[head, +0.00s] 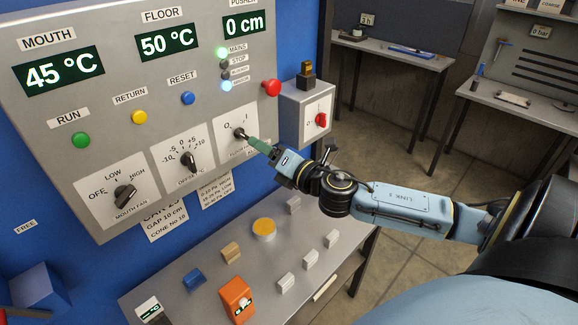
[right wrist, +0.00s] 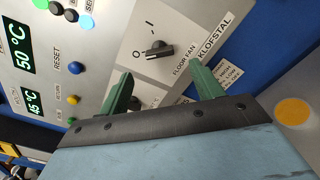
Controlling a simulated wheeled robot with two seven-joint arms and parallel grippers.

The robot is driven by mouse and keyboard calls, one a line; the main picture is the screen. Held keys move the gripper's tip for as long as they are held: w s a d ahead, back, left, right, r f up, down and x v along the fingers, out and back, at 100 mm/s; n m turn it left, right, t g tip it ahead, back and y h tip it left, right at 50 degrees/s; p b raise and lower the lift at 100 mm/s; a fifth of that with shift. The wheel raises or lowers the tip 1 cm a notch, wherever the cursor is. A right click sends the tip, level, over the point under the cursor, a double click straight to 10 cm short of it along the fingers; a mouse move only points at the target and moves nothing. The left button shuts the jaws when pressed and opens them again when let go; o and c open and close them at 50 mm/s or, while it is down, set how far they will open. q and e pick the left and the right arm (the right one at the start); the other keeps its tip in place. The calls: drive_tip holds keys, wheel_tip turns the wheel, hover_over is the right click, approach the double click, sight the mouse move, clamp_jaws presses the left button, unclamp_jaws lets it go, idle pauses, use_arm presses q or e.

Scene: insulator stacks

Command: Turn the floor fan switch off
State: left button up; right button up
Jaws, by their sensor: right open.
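The floor fan switch (head: 239,133) is a dark rotary knob on a white plate marked 0 and I, on the grey control panel (head: 110,215). The knob (right wrist: 158,50) also shows in the right wrist view, its bar lying nearly across the picture with one end close to the 0 mark. My right gripper (head: 257,144) is at this plate, its green fingers just in front of the knob and partly covering the plate's label. In the wrist view the fingers (right wrist: 163,88) are spread and empty, with the knob beyond the gap. My left gripper is not in view.
The mouth fan knob (head: 125,196) and offset knob (head: 189,161) sit to the left. A red mushroom button (head: 271,88) and a box with a red switch (head: 321,119) are to the right. Below, a grey bench (head: 210,272) holds several small blocks and an orange device (head: 237,300).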

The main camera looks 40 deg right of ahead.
drive_tip(key=s+b, duration=0.1)
drive_tip(key=s, duration=0.6)
drive_tip(key=shift+d, duration=0.25)
idle(0.4)
